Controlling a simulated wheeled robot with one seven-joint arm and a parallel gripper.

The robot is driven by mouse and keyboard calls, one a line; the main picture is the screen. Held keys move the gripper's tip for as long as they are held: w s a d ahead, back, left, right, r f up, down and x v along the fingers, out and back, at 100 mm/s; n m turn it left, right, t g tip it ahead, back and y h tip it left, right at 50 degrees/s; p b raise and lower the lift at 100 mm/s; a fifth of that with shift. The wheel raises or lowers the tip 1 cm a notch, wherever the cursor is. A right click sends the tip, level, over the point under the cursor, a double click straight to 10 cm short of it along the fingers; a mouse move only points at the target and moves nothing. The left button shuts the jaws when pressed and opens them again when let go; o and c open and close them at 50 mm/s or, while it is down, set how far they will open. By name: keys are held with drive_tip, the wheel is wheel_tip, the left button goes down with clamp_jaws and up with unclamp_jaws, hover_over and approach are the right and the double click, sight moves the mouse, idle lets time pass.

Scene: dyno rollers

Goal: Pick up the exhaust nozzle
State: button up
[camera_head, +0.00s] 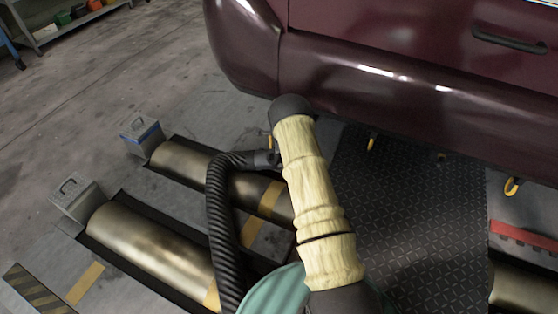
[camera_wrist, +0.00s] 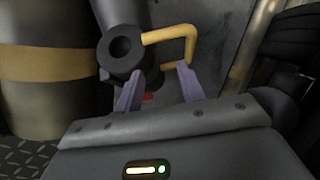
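The exhaust nozzle (camera_head: 266,158) is a dark tube on the end of a black ribbed hose (camera_head: 222,215), left of my arm in the head view and partly hidden by it. In the wrist view the nozzle (camera_wrist: 122,48) shows its round opening, with a yellow handle (camera_wrist: 172,36) looping out to the right. My gripper (camera_wrist: 160,70) is open, its two purplish fingers apart and pointing at the nozzle and handle. The right fingertip overlaps the handle's end; I cannot tell if it touches. My arm hides the gripper in the head view.
A dark red vehicle (camera_head: 400,95) stands across the top right, close to my arm. Metal rollers (camera_head: 150,250) lie in the floor at left, with grey boxes (camera_head: 78,198) at their ends. A dark tread plate (camera_head: 400,210) lies at right. Open floor (camera_head: 130,75) extends at upper left.

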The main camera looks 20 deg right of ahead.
drive_tip(key=w, duration=0.1)
drive_tip(key=w+b, duration=0.1)
drive_tip(key=shift+w+d+f, duration=0.1)
drive_tip(key=shift+w+d, duration=0.2)
drive_tip(key=shift+w, duration=0.1)
drive_tip(key=w+b, duration=0.1)
drive_tip(key=w+d+f+b, duration=0.1)
drive_tip(key=w+b, duration=0.1)
drive_tip(key=w+f+b, duration=0.1)
drive_tip(key=shift+w+d+f+b, duration=0.15)
drive_tip(key=shift+w+b, duration=0.1)
drive_tip(key=shift+b, duration=0.15)
idle(0.5)
